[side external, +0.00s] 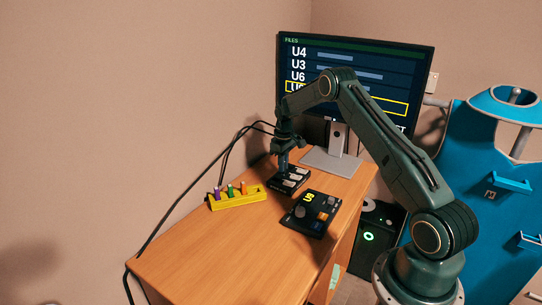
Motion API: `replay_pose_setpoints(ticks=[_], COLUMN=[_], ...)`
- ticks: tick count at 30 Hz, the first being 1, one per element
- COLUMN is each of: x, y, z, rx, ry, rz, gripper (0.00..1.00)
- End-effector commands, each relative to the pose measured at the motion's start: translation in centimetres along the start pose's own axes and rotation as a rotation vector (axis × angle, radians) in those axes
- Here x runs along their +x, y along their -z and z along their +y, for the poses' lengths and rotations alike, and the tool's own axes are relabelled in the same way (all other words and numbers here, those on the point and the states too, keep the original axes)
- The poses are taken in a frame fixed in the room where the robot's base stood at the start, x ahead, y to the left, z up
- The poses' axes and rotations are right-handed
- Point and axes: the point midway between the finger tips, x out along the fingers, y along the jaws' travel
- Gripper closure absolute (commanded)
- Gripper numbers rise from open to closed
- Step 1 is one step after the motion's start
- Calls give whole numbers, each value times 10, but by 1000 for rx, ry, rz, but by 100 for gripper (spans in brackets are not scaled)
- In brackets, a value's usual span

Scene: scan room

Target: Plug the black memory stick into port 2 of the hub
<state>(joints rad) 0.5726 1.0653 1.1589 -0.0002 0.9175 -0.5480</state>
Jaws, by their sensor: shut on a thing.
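My gripper (283,164) points down at the left end of a black box with pale patches on top (292,180), which looks like the hub. My gripper is shut on a small dark thing, taken to be the black memory stick; the fingers and arm largely hide it. Its tip is at or just above the box, and I cannot tell whether it is in a port. Port numbers are too small to read.
A yellow rack (238,201) holds purple, green and orange sticks on the wooden desk (215,250). A black panel with yellow markings and controls (312,213) lies in front of the hub. A monitor (350,65) stands behind. Black cables (190,204) run along the desk's left edge.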

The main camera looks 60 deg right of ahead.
Motion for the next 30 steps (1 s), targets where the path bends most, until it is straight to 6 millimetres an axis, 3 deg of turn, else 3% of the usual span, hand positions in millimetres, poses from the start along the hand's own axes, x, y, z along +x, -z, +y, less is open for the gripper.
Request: replay_pose_setpoints(ticks=[19, 20, 23, 29, 30], x=[7, 6, 6, 6, 6], y=[0, 0, 0, 0, 0], z=[0, 0, 0, 0, 0], rx=[0, 0, 0, 0, 0], ry=[0, -1, 0, 0, 0], rz=[1, 1, 1, 1, 0], gripper=[100, 80, 61, 61, 55])
